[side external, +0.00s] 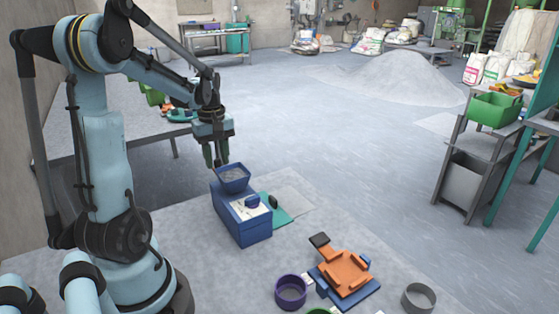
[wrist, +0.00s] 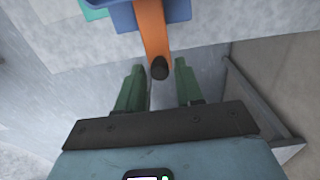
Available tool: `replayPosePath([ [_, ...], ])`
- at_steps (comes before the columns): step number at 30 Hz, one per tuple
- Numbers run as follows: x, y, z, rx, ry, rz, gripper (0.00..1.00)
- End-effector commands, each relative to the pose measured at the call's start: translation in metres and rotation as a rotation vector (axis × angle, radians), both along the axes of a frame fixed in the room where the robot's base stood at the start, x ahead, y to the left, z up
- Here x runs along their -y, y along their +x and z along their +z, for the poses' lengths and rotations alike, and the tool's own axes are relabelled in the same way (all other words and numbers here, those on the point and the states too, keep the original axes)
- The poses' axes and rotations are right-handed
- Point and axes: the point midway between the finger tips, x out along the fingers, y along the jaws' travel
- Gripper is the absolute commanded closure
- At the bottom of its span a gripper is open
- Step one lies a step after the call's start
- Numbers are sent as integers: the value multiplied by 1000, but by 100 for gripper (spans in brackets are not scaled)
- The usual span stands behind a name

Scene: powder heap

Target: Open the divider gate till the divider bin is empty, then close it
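The blue divider (side external: 252,232) stands on the table, with a blue bin (side external: 235,186) on top holding grey powder (side external: 232,174). My gripper (side external: 216,161) points down beside the bin's far left side. In the wrist view, an orange strip (wrist: 152,32) sticks out from a blue part (wrist: 178,10) and ends in a black knob (wrist: 159,69). My gripper's green fingers (wrist: 159,66) are open, one on each side of the knob, with a visible gap on both sides. The orange strip is hidden in the side view.
A teal pad (side external: 277,208) lies beside the divider. An orange and blue device (side external: 345,272), a purple ring-shaped container (side external: 291,291) and a grey one (side external: 419,298) stand at the front right. A shelf with a green crate (side external: 495,110) is at the far right.

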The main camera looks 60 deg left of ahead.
Motion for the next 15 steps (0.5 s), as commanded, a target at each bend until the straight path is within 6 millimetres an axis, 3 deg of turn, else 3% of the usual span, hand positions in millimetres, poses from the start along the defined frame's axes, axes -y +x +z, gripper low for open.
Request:
replayPosePath([
  [9,1,0,1,-1,-2,0,57],
  [15,1,0,15,-1,-2,0,57],
])
